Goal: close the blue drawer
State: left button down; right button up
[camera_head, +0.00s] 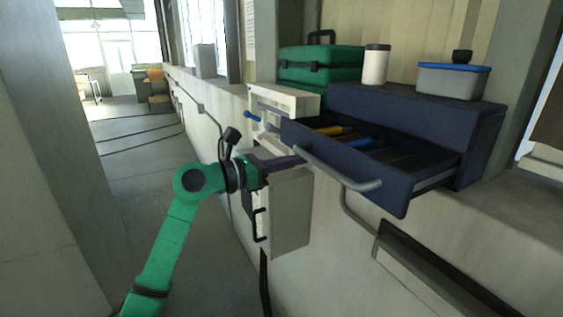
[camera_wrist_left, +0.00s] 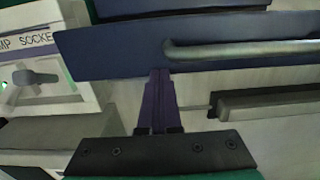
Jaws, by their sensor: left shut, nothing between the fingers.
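The dark blue drawer (camera_head: 350,160) stands pulled out of its low blue cabinet (camera_head: 420,110), with yellow and blue items lying inside. A grey bar handle (camera_head: 345,177) runs across its front. In the left wrist view the drawer front (camera_wrist_left: 120,45) and the handle (camera_wrist_left: 240,49) cross the upper part. My left gripper (camera_head: 303,160) is shut and empty, its fingertips by the left part of the drawer front, near the handle's left end. In the left wrist view the fingertips (camera_wrist_left: 158,72) reach the front's lower edge, left of the handle; I cannot tell if they touch.
A white socket unit (camera_head: 285,103) with a blue lever stands left of the drawer, above a grey box (camera_head: 290,210). A green case (camera_head: 320,65) stands behind.

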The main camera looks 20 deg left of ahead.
pick_arm(q)
jog(key=x, duration=1)
jog(key=shift+w+p, duration=0.2)
jog(key=shift+p, duration=0.15)
jog(key=shift+d, duration=0.15)
